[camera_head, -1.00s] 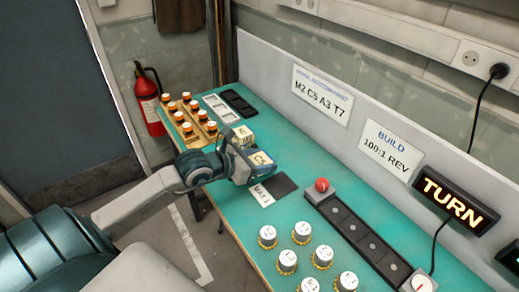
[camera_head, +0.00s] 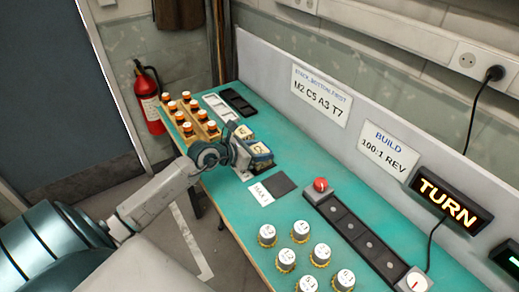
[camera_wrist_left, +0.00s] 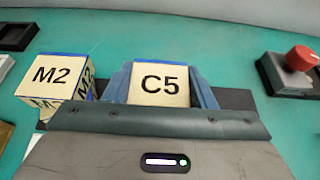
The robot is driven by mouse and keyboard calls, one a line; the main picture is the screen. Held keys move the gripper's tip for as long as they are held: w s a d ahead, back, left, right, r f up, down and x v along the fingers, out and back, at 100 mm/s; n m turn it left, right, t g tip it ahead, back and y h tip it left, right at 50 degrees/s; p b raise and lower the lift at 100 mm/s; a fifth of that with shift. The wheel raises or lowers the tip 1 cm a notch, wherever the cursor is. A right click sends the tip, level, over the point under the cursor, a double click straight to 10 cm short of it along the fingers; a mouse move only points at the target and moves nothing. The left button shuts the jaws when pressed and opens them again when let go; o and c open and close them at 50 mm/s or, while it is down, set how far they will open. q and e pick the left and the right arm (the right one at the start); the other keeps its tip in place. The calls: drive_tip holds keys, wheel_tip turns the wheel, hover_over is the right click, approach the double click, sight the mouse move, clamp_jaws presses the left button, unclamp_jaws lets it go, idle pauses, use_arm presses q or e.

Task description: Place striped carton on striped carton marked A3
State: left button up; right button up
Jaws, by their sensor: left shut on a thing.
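A striped carton marked C5 (camera_head: 262,149) sits between the fingers of my left gripper (camera_head: 246,154), which is shut on it. The left wrist view shows its cream top with the C5 print (camera_wrist_left: 159,84) facing the camera, a blue finger on each side. Another carton, marked M2 (camera_head: 244,131), stands just beyond it; in the left wrist view, M2 (camera_wrist_left: 57,75) is to its left and apart from the gripper. I cannot tell whether the C5 carton touches what is below it. No carton marked A3 can be made out. My right gripper is not in view.
A dark square pad (camera_head: 280,184) and a white label card (camera_head: 261,191) lie nearer on the green bench (camera_head: 232,207). Beyond stand dark and white trays (camera_head: 237,102) and an orange-capped bottle rack (camera_head: 188,138). A red-button box (camera_head: 320,185) and several white-topped knobs (camera_head: 300,230) are nearer right.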

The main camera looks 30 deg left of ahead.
use_arm(q)
drive_tip(key=shift+f, duration=0.1)
drive_tip(key=o, duration=0.5)
drive_tip(key=shift+f, duration=0.1)
drive_tip(key=o, duration=0.5)
drive_tip(key=shift+c, duration=0.2)
drive_tip(key=shift+r, duration=0.2)
